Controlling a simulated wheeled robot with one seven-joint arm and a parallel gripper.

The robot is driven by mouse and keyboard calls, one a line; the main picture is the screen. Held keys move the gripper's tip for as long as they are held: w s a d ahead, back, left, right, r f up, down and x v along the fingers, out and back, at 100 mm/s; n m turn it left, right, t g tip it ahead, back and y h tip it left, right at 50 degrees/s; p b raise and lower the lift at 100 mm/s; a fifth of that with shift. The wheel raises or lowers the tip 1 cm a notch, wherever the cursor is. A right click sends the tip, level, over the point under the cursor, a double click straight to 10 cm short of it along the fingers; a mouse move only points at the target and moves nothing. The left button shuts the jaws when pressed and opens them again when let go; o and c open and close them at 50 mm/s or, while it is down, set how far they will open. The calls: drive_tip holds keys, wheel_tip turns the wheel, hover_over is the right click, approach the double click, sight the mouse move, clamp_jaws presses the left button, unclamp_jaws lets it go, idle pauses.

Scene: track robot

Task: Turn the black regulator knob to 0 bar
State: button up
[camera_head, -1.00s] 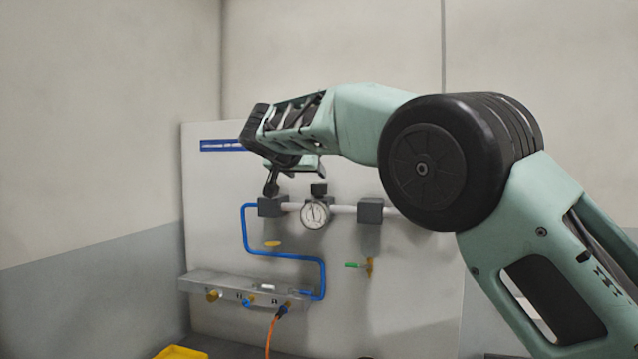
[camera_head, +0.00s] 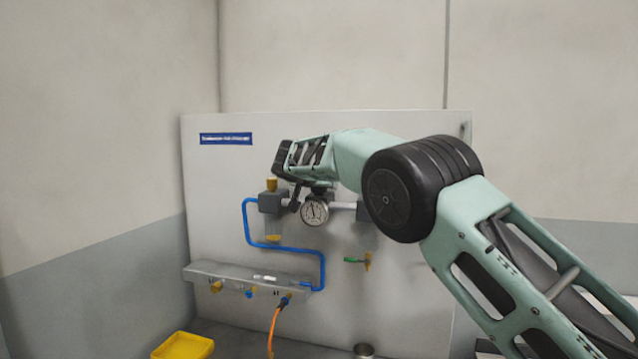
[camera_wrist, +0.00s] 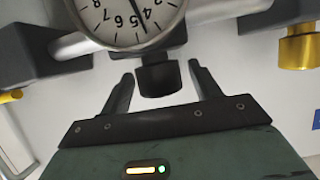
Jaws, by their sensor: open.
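The black regulator knob (camera_wrist: 158,78) is in the middle of the wrist view, on the body next to the round gauge. My gripper (camera_wrist: 160,70) is open, with one finger on each side of the knob and gaps showing on both sides. The white gauge (camera_wrist: 120,18) is cut off at the top of the wrist view; a dark needle end lies between 4 and 5. In the head view the gauge (camera_head: 315,211) sits on the panel's pipe, just below my gripper, which hides the knob there.
A yellow-capped block (camera_wrist: 298,50) is at the right of the wrist view; the yellow cap (camera_head: 271,184) also shows in the head view. A blue pipe (camera_head: 285,250), a grey manifold shelf (camera_head: 232,271) and a yellow bin (camera_head: 183,346) lie lower.

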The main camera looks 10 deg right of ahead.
drive_tip(key=c, duration=1)
drive_tip(key=shift+f+b, duration=0.15)
drive_tip(key=shift+b, duration=0.5)
